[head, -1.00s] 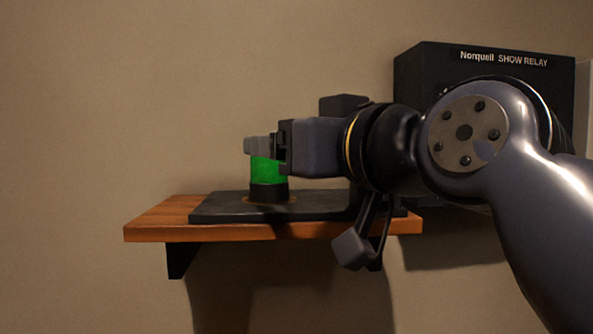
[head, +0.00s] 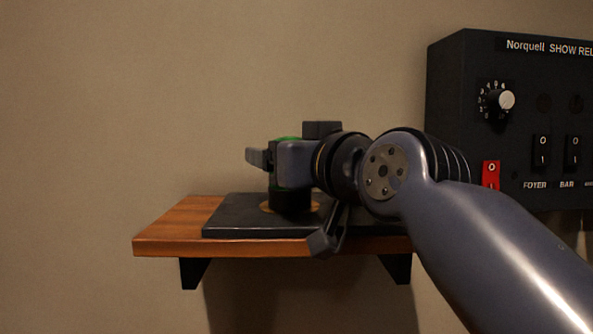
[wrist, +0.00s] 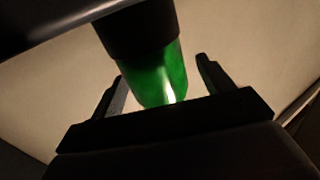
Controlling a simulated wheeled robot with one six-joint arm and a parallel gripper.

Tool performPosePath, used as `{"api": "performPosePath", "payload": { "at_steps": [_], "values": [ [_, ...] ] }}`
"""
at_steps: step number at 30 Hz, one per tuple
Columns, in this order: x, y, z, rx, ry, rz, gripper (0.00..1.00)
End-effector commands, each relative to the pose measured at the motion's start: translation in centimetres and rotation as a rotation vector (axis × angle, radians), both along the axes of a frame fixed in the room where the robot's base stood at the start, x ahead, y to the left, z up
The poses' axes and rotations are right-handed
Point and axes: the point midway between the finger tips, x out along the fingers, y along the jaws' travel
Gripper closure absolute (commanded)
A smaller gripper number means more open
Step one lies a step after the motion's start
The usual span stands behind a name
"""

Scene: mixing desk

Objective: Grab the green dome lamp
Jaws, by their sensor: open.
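The green dome lamp stands upright on its black base (head: 289,201) on a dark plate (head: 235,217) on the wooden shelf. In the head view only a thin green edge of the dome (head: 288,138) shows; my gripper hides most of it. My gripper (head: 258,158) is level with the dome, its fingers pointing left. In the wrist view the dome (wrist: 158,77) hangs upside down between the two spread fingers of my gripper (wrist: 161,69). A gap shows between the dome and the right finger; contact on the left is unclear.
The wooden shelf (head: 165,232) is fixed to a bare beige wall. A black relay box (head: 458,110) with a knob and switches is on the wall at right, behind my arm. The shelf's left end is clear.

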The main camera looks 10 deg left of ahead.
Motion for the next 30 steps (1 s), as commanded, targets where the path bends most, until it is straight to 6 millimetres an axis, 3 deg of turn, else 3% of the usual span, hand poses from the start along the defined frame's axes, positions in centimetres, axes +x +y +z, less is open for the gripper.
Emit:
{"api": "performPosePath", "payload": {
  "at_steps": [21,30],
  "values": [
    [-0.05,-0.05,0.07,0.001,-0.001,0.0,0.79],
    [-0.04,-0.06,0.21,0.001,-0.001,-0.001,0.79]
  ]
}}
